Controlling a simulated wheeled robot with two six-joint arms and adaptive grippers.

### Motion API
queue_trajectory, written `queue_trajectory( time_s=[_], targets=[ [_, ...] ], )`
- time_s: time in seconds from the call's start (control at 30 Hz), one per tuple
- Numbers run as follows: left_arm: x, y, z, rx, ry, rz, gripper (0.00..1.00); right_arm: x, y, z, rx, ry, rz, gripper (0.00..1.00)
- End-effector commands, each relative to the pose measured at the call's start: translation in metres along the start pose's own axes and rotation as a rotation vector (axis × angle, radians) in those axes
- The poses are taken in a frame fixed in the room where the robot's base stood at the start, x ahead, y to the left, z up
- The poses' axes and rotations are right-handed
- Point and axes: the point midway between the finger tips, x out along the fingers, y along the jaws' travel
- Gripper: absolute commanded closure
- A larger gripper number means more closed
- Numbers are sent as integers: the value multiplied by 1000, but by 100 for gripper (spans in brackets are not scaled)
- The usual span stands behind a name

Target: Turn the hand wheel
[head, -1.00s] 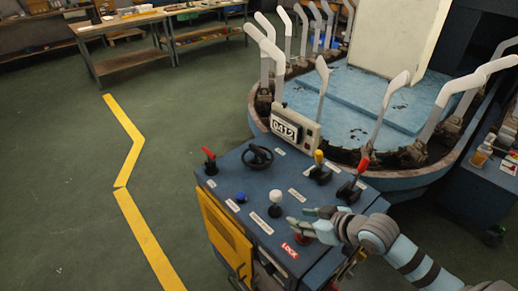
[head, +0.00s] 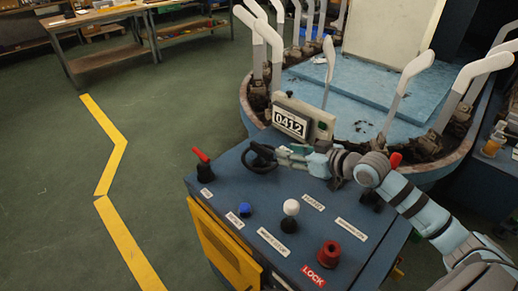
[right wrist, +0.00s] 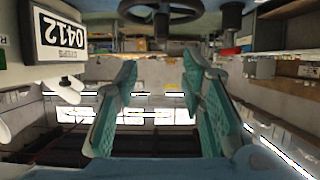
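The black hand wheel (head: 259,157) sits on the back left of the blue control panel (head: 232,181). My right gripper (head: 284,155) comes in from the right, its fingertips close to the wheel's right side. I cannot tell from the head view if they touch. In the right wrist view the two teal fingers (right wrist: 160,64) are spread apart with nothing between them. There the hand wheel (right wrist: 158,10) shows at the top edge, outside the finger gap. My left gripper is in neither view.
A counter box reading 0412 (head: 303,119) stands behind the wheel. A red-tipped lever (head: 203,164), blue button (head: 245,209), white-topped knob (head: 290,214) and red LOCK knob (head: 328,254) are on the panel.

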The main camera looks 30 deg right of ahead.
Motion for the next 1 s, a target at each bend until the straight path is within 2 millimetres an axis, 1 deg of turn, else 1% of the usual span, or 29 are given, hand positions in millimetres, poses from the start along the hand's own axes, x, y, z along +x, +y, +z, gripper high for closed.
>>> queue_trajectory(
  time_s=[0.03, 0.13, 0.3, 0.4, 0.5, 0.63, 0.87, 0.97, 1.0],
  targets=[
    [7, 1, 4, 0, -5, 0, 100, 12, -2, 1, 7, 8, -7, 63],
    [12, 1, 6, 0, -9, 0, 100, 39, -2, 1, 9, 7, -6, 63],
    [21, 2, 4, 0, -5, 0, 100, 82, -3, 1, 6, 3, -6, 63],
    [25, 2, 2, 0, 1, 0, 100, 102, -4, 1, 3, 0, -8, 63],
    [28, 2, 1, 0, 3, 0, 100, 116, -3, 1, 2, 0, -7, 63],
    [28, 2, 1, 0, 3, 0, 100, 124, -4, 0, -1, -1, -8, 63],
    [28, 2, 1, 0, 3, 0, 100, 125, -4, 0, -2, -2, -8, 63],
    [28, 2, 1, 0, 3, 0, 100, 125, -4, 0, -2, -2, -8, 78],
    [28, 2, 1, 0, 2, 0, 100, 125, -4, 0, -2, -2, -8, 84]
  ],
)
